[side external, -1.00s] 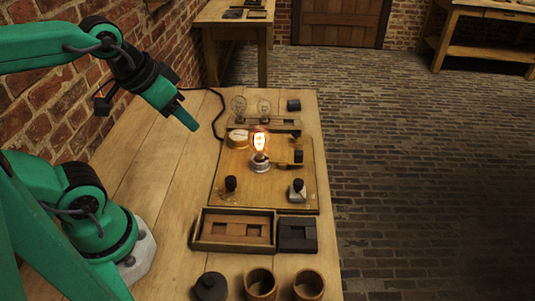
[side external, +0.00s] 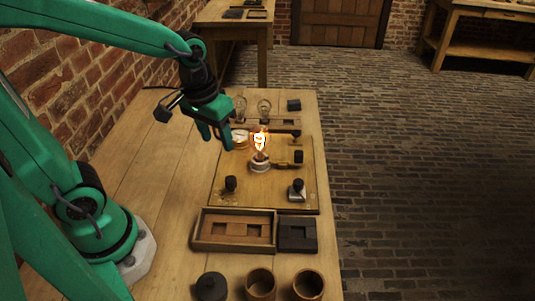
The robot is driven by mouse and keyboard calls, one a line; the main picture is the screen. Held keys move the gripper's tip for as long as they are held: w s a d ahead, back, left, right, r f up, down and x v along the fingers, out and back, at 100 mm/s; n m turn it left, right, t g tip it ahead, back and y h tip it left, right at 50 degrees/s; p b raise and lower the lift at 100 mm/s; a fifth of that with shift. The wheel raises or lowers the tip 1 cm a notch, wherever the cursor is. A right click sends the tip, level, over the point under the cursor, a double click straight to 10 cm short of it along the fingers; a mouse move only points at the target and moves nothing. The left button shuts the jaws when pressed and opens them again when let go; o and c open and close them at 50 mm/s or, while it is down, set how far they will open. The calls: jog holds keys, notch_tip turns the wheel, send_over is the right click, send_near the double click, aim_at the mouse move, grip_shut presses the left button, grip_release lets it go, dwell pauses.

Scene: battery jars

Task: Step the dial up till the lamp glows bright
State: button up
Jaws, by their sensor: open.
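The lamp (side external: 260,141) is a clear bulb in a pale round socket (side external: 260,166) on a wooden board (side external: 262,190), and its filament glows bright orange-white. A round pale-faced dial or gauge (side external: 239,139) in a brass rim sits behind it to the left; its markings are too small to read. A brass piece with a dark knob (side external: 298,157) lies right of the lamp. My gripper (side external: 215,136) is open and empty, pointing down at the board's back left, just left of the gauge in the picture. I cannot tell whether it touches anything.
Two unlit bulbs (side external: 264,107) stand in a rack behind the board. A wooden tray (side external: 212,247), a dark block (side external: 297,233), a lidded pot (side external: 211,286) and two open jars (side external: 261,282) are in front.

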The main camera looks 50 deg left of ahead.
jog(key=n+g, duration=0.1)
jog(key=g, duration=0.1)
send_over(230, 179)
jog(key=shift+w+f, duration=0.1)
jog(key=shift+f, duration=2.35)
jog(key=shift+f, duration=0.1)
jog(key=shift+f, duration=3.8)
jog(key=c, duration=1)
